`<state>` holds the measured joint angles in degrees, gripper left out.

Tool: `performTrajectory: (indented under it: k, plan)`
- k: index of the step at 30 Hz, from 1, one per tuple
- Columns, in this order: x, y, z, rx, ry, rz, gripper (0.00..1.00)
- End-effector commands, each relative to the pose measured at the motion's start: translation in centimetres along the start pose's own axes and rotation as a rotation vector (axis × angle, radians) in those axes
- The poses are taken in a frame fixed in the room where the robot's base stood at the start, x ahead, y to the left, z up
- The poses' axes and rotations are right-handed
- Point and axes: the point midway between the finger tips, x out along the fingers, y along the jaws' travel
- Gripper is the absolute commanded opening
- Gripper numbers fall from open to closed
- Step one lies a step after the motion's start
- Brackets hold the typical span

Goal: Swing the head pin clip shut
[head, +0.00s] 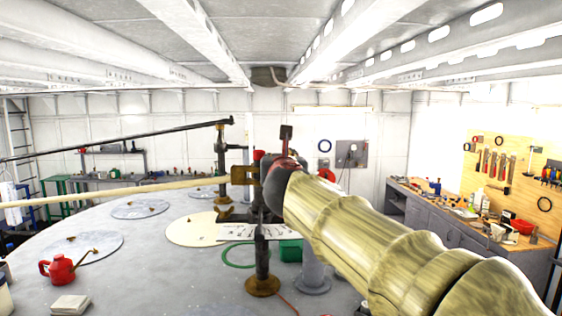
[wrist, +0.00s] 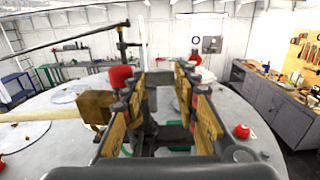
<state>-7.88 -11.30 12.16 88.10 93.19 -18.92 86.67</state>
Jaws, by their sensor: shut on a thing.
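My gripper (wrist: 160,105) is in the middle of the wrist view, its yellow-padded fingers standing either side of a dark piece that seems to be the head pin clip (wrist: 159,78). The fingers are shut on it, though the exact contact is hard to see. In the head view my gripper (head: 268,182) is beside the brass fitting (head: 241,175) at the end of a pale wooden pole (head: 130,191). A dark stand (head: 262,250) with a round brown foot is below. My arm hides much of the fitting's right side.
A large round grey deck (head: 130,285) spreads below. It holds a red oil can (head: 61,269), a white block (head: 70,305), a green ring (head: 237,256) and a green box (head: 290,250). A second dark post (head: 221,160) carries a long dark pole. A workbench (head: 450,225) stands at right.

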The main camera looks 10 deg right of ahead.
Motion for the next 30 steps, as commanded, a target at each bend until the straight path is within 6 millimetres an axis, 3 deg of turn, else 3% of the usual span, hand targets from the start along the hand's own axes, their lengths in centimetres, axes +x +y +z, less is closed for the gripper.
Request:
performTrajectory:
  k: [15,16,25,30]
  plan:
    - [-0.04,0.04,0.21,0.0,-0.003,-0.019,0.05]
    - [-0.04,0.04,0.21,0.0,-0.003,-0.019,0.31]
    - [-0.01,0.05,0.1,0.0,-0.001,-0.019,0.48]
    - [0.0,0.06,0.05,-0.001,-0.001,-0.019,0.48]
